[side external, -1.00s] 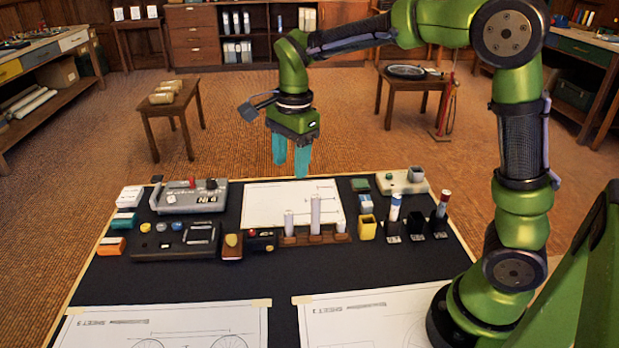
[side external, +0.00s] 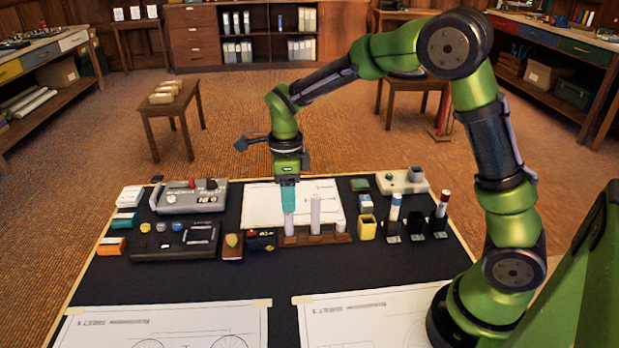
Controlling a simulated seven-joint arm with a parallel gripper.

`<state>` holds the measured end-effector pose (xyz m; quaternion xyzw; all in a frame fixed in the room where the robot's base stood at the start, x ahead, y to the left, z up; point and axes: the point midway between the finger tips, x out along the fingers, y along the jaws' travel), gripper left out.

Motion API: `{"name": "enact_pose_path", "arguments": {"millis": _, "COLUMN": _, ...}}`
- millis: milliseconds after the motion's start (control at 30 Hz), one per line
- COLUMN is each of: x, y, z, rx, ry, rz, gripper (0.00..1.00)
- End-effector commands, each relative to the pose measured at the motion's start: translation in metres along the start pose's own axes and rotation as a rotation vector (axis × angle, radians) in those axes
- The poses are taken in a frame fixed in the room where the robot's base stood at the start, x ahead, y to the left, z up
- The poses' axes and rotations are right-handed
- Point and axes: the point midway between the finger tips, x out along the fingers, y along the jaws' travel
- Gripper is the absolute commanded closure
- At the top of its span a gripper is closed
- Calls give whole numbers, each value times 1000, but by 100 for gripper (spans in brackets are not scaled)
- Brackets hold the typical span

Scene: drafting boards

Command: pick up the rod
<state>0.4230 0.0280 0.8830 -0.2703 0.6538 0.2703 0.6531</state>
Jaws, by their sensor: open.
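Three pale upright rods of different heights stand in a brown wooden rack (side external: 327,239). The left rod (side external: 289,225) is of middle height, the middle rod (side external: 315,212) is the tallest, and the right rod (side external: 340,226) is a short stub. My gripper (side external: 288,208) points straight down with its teal fingers at the top of the left rod. The fingers overlap in this view, so the gap between them is hidden. The gripper is open. The left rod's top is hidden by the fingers, and I cannot tell whether they touch it.
A drawing sheet (side external: 262,206) lies behind the rack. A yellow cup (side external: 367,228) and two dark holders with marker-like sticks (side external: 394,208) stand to the right. A grey device (side external: 190,199) and a dark panel (side external: 170,243) are at left.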

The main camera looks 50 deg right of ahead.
Motion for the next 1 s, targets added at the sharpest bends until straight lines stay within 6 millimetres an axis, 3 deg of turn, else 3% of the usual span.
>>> {"name": "enact_pose_path", "arguments": {"millis": 167, "x": 12, "y": 0, "z": 0, "rx": -1, "ry": 0, "rz": 1, "gripper": 48}}
{"name": "enact_pose_path", "arguments": {"millis": 500, "x": 57, "y": 1, "z": 0, "rx": 0, "ry": 1, "rz": 2, "gripper": 48}}
{"name": "enact_pose_path", "arguments": {"millis": 767, "x": 60, "y": 1, "z": 0, "rx": 0, "ry": -2, "rz": -1, "gripper": 48}}
{"name": "enact_pose_path", "arguments": {"millis": 800, "x": 60, "y": 1, "z": 0, "rx": 0, "ry": -2, "rz": -1, "gripper": 49}}
{"name": "enact_pose_path", "arguments": {"millis": 1000, "x": 60, "y": 1, "z": 0, "rx": -1, "ry": -1, "rz": -1, "gripper": 80}}
